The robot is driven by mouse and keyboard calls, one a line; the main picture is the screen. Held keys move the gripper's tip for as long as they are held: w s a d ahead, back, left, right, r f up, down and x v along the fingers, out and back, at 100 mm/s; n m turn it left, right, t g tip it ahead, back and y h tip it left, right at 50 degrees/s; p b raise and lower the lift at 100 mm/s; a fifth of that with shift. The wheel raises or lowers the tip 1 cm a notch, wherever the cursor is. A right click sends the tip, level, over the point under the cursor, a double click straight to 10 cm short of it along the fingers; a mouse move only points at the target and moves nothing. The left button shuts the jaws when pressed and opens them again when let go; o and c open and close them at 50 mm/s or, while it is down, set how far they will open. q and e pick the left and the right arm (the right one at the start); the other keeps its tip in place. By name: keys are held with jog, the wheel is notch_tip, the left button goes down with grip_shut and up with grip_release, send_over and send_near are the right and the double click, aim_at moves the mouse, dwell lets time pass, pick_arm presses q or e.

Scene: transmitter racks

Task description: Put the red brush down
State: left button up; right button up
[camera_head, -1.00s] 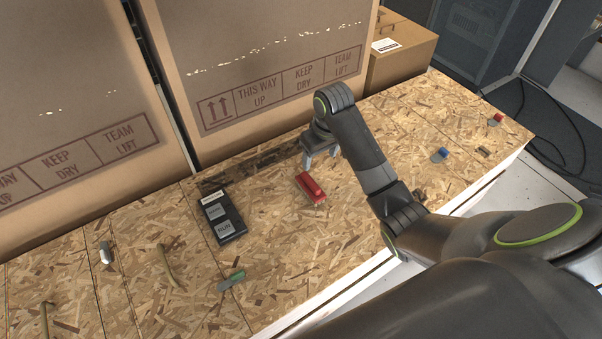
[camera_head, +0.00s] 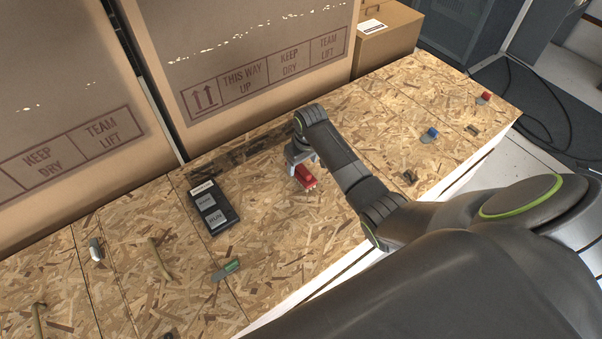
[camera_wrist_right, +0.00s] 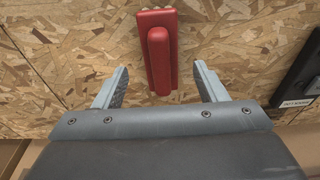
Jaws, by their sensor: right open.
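The red brush (camera_head: 306,177) lies on the chipboard top, a red block with a raised red handle. It also shows in the right wrist view (camera_wrist_right: 158,50), at the top centre. My right gripper (camera_head: 301,164) is at the brush's far end in the head view. In the right wrist view the two fingers (camera_wrist_right: 160,82) are spread wide, with the near end of the brush between their tips and no finger touching it. The gripper partly hides the brush in the head view. My left gripper is not in view.
A black device with labels (camera_head: 212,207) lies left of the brush. A green-handled piece (camera_head: 226,270), a blue-topped piece (camera_head: 430,134) and a red-topped piece (camera_head: 484,98) lie on the chipboard. Large cardboard boxes (camera_head: 255,50) stand along the back. Chipboard in front of the brush is clear.

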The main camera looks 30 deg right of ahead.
aim_at(301, 166)
jog(key=f, duration=0.2)
jog(key=w+f, duration=0.1)
jog(key=f, duration=0.1)
jog(key=shift+a+f+b, duration=0.1)
jog(key=shift+f+b, duration=0.2)
jog(key=shift+f, duration=0.1)
jog(key=c, duration=1.1)
